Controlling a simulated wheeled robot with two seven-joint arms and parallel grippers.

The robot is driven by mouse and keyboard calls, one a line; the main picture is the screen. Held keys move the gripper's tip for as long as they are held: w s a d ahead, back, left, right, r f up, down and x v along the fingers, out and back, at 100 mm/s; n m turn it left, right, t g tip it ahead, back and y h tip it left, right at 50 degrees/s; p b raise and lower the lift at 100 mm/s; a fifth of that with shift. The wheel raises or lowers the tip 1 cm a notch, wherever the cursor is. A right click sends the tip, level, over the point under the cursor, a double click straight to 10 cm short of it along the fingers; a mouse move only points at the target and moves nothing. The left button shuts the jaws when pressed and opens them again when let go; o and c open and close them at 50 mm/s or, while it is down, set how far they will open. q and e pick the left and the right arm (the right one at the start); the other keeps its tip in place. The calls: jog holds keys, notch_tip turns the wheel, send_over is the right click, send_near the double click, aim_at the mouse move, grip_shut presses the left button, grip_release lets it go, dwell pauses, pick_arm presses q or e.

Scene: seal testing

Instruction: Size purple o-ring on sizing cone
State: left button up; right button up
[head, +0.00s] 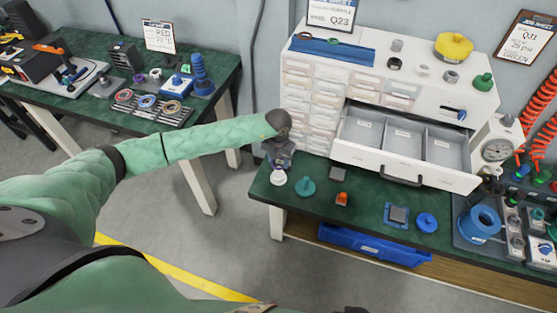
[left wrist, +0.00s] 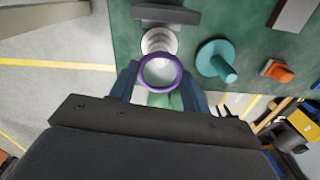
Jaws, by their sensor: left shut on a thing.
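My left gripper (head: 279,160) is over the front left corner of the green bench, just above the white sizing cone (head: 279,178). In the left wrist view my left gripper (left wrist: 160,88) is shut on the purple o-ring (left wrist: 160,55), held flat between its two blue-grey fingers. The white stepped cone (left wrist: 159,38) shows just beyond the ring, and the ring's far edge overlaps its lower part in the picture. The ring looks nearer to the camera than the cone; I cannot tell whether they touch. My right gripper is not in view.
Close to the right of the cone stand a teal flanged plug (head: 306,186) and an orange-topped piece (head: 342,198). Behind them is a white cabinet with an open grey drawer (head: 405,145). A rack of rings (head: 150,104) lies on the left bench.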

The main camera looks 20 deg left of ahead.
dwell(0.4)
pick_arm(q)
jog(key=shift+f+b, duration=2.6)
jog(key=shift+f, duration=0.95)
jog(key=o, duration=1)
jog(key=shift+r, duration=0.1)
jog(key=shift+r+p, duration=2.15)
jog(key=shift+r, duration=2.3)
